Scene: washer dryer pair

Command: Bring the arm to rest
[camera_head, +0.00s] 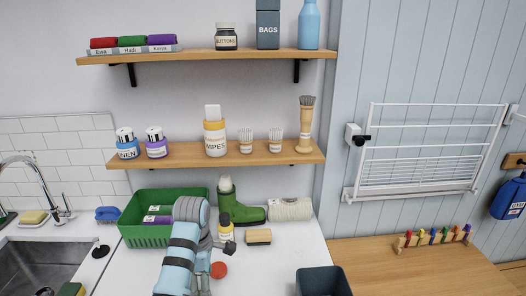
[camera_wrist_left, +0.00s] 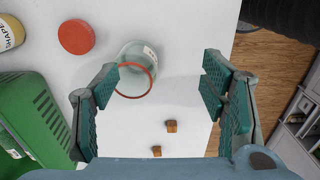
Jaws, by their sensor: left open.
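My left arm (camera_head: 178,262) rises from the bottom of the head view and bends down over the white counter. In the left wrist view my left gripper (camera_wrist_left: 160,72) is open, with its two teal-padded fingers wide apart and nothing held. A clear glass jar (camera_wrist_left: 132,54) with an orange-red rim shows in the gap between the fingers, nearer the left one; I cannot tell its exact distance from them. A red lid (camera_wrist_left: 76,36) lies on the counter beside the jar; it also shows in the head view (camera_head: 218,270). My right gripper is not in view.
A green basket (camera_head: 146,236) stands left of the arm. A dark bin (camera_head: 322,282) stands at front right. Small brown cubes (camera_wrist_left: 171,126) lie near the jar.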

